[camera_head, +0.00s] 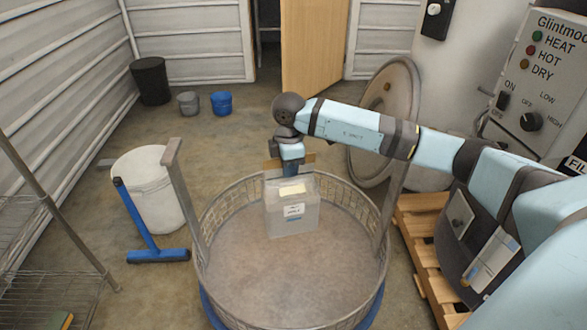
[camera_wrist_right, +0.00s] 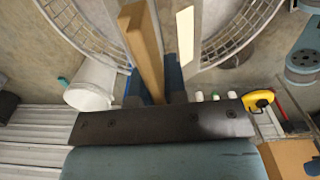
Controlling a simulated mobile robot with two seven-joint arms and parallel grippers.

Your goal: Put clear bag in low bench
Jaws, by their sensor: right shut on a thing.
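The clear bag (camera_head: 291,218) is a pale, see-through, box-shaped bag with a white label on its front and a yellowish patch on top. It hangs upright inside the outline of the round wire basket; I cannot tell whether it touches the basket floor. My right gripper (camera_head: 291,170) is above the bag and shut on its top, beside a tan strip. In the right wrist view, the fingers (camera_wrist_right: 156,84) close around a tan bar (camera_wrist_right: 143,45), with a pale strip of the bag (camera_wrist_right: 185,35) beyond. I cannot make out a low bench. My left gripper is not in view.
The round wire basket (camera_head: 377,252) has tall side posts and a blue base. A white bucket (camera_head: 150,190) and blue floor tool (camera_head: 137,222) stand left, near a wire rack (camera_head: 45,285). A wooden pallet (camera_head: 418,232) and control panel (camera_head: 545,85) are right. Floor behind the basket is open.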

